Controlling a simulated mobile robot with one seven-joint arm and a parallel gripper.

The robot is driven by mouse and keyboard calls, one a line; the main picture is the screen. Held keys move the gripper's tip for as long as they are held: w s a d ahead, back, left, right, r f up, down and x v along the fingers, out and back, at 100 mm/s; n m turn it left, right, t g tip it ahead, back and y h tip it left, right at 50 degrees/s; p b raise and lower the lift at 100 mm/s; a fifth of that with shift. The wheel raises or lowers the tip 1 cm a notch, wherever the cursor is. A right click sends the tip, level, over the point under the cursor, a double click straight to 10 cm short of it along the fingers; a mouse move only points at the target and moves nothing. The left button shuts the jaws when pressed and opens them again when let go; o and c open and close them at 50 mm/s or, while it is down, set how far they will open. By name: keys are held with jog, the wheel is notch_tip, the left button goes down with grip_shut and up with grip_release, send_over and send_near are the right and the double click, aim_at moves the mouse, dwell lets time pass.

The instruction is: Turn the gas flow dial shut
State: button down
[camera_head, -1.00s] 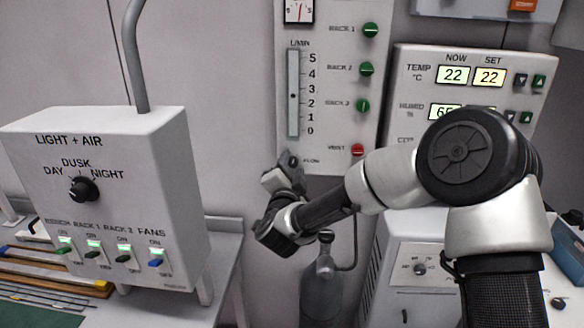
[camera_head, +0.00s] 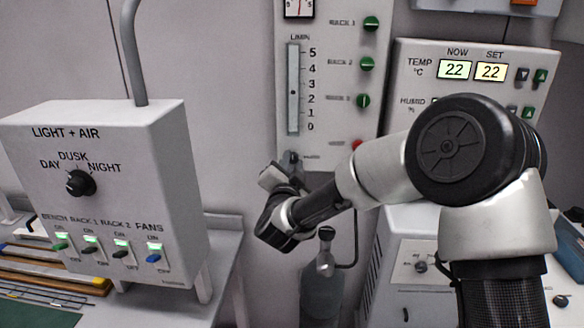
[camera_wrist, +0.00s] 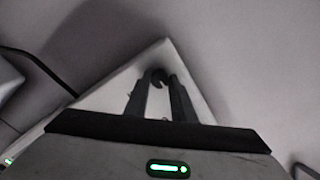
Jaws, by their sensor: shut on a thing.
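The gas flow dial (camera_head: 292,157) is a small dark knob at the foot of the flow panel (camera_head: 340,70), below the L/MIN tube (camera_head: 293,88). The dark float in the tube stands between 2 and 3. My gripper (camera_head: 285,170) reaches up to the dial from below, seen from behind, and partly hides it. In the wrist view my gripper (camera_wrist: 158,80) has its two dark fingers closed around the dark knob (camera_wrist: 157,73) at the panel's lower edge.
A light and air box (camera_head: 110,190) stands at left. A gas cylinder (camera_head: 322,280) stands below. A temperature panel (camera_head: 480,60) is at right.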

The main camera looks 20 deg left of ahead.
jog(key=n+b, duration=0.2)
jog(key=n, duration=0.4)
jog(key=shift+n, duration=0.3)
jog(key=n, duration=0.6)
jog(key=n+p, duration=0.1)
jog(key=n, duration=0.3)
jog(key=n+p, duration=0.2)
jog(key=n, duration=0.1)
jog(key=shift+n, duration=0.3)
jog(key=n+p, duration=0.1)
jog(key=n, duration=0.2)
jog(key=shift+p, duration=0.35)
jog(key=shift+n+p, duration=0.65)
jog(key=shift+n, duration=0.85)
jog(key=shift+f, duration=0.1)
jog(key=c, duration=1.5)
grip_release()
